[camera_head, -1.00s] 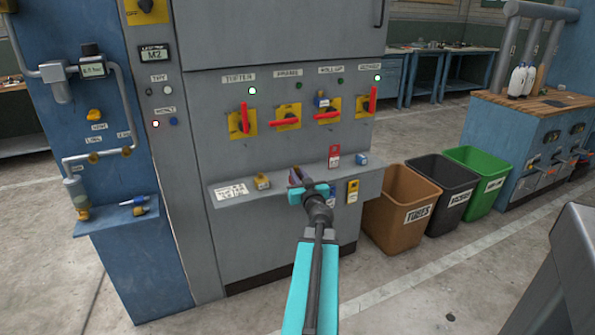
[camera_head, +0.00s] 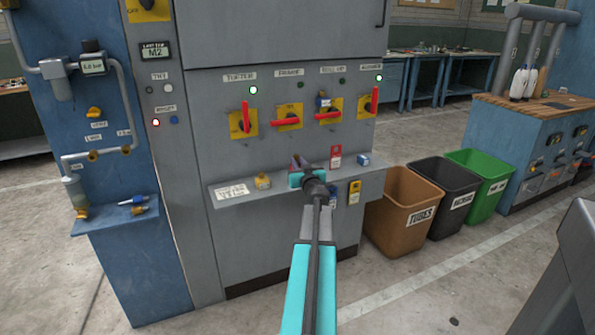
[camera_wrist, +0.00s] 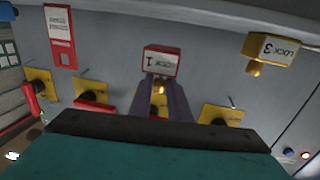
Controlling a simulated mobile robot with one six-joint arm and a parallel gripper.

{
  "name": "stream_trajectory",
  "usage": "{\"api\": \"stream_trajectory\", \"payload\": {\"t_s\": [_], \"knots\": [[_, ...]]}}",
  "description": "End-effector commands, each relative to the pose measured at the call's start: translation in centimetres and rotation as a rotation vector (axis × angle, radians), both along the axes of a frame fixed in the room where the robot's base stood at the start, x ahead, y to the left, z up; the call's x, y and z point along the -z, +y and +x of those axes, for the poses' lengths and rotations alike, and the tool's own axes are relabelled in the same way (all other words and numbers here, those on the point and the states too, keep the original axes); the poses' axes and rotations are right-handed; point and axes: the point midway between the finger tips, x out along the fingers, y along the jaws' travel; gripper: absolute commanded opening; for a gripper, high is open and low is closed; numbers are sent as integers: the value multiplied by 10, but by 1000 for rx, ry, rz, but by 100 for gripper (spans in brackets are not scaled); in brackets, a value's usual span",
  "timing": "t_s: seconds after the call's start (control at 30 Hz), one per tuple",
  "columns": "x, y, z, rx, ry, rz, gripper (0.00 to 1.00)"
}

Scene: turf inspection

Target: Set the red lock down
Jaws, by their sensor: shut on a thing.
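My gripper (camera_head: 298,163) is over the shelf (camera_head: 228,192) on the front of the grey machine. In the wrist view its two purple fingers (camera_wrist: 162,100) are shut on the red lock (camera_wrist: 160,60), whose white face reads LOCK 1 upside down. In the head view the red lock is hidden behind my gripper. Whether the lock touches the shelf cannot be told.
A yellow lock (camera_head: 262,181), labelled LOCK 3 in the wrist view (camera_wrist: 280,48), sits left on the shelf. A red tag (camera_head: 335,156) and a blue lock (camera_head: 364,160) are to the right. Red-handled switches (camera_head: 287,118) are above. Bins (camera_head: 402,205) stand right.

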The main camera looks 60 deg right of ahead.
Motion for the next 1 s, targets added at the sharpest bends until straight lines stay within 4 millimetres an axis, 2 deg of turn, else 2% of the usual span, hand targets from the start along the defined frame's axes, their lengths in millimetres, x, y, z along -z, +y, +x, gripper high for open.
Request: {"api": "stream_trajectory", "payload": {"t_s": [0.03, 0.2, 0.63, 0.83, 1.0], "knots": [[1, -7, 4, -1, 0, -1, 0], [1, -16, 10, -1, 0, -1, 0], [1, -17, 11, 0, 0, -1, 0], [3, -26, 16, 0, -1, -1, 0], [24, -24, 15, 0, 0, 0, 0]]}}
